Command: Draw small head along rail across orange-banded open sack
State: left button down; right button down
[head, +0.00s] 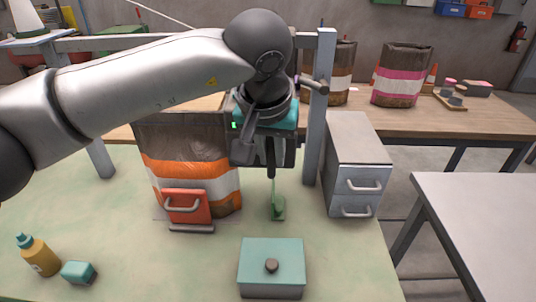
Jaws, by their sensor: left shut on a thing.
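The orange-banded sack (187,169) stands upright on the pale green table, brown above with orange and white bands. My left arm passes in front of its top, so its mouth is mostly hidden. A red-orange block with a pale handle (187,206) is at the sack's front, just above a short grey bar (192,228). My left gripper (272,176) points down just right of the sack, shut on a slim green piece (278,207). The fingertips and their contact are small and partly hidden. I cannot tell which part is the small head. My right gripper is not in view.
A grey post (320,110) stands right of my gripper, beside a grey drawer cabinet (358,170). A teal box with a dark knob (272,266) is at the front.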

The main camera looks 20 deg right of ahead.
pick_arm(q)
jog(key=c, duration=0.8)
grip_release()
jog(key=shift+s+d, duration=0.3)
jog(key=shift+d, duration=0.35)
jog(key=shift+a+r, duration=0.1)
jog(key=p+v, duration=0.1)
jog(key=v, duration=1.4)
jog(key=shift+a, duration=0.15)
